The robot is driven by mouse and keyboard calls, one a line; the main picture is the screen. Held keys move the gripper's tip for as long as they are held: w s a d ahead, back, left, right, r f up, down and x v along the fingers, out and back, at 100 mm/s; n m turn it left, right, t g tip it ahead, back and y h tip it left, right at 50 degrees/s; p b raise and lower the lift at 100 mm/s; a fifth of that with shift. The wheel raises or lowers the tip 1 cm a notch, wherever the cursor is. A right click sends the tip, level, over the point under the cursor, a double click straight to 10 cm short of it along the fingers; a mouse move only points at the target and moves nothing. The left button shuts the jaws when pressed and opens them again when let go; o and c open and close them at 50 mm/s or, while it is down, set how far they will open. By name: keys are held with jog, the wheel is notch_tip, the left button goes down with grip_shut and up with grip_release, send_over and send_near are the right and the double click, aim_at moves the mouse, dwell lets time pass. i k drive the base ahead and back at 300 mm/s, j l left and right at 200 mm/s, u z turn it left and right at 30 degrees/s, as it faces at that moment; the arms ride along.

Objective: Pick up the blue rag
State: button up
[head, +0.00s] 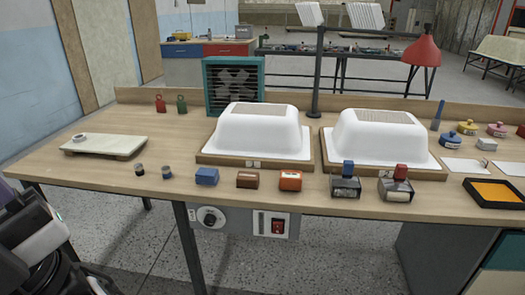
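A small blue block-like item (207,176), which looks like the folded blue rag, lies near the front edge of the wooden workbench (110,183). It sits left of a brown item (247,180) and an orange item (290,181), apart from both. Nothing covers it. Parts of my arm, dark and grey, show at the lower left corner, in front of the bench and well away from the blue item. My gripper's fingers cannot be made out in this view.
Two white tub shells (257,132) (377,138) on wooden bases stand behind the row. Two small dark jars (139,170) (167,172) are to the left, and a pale board (104,145) is farther left. A teal fan (233,84) stands behind. Glass boxes (345,187) (396,190) stand right.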

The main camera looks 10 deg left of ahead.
aim_at(205, 176)
jog(key=i+j, duration=0.15)
jog(key=j, duration=0.25)
jog(key=i+j, duration=0.2)
jog(key=j, duration=0.2)
jog(key=i+j, duration=0.15)
jog(key=j, duration=0.2)
jog(key=i+j, duration=0.2)
jog(key=j, duration=0.2)
jog(key=i+j, duration=0.15)
jog(key=j, duration=0.25)
jog(key=i+j, duration=0.2)
jog(key=j, duration=0.2)
jog(key=z, duration=0.05)
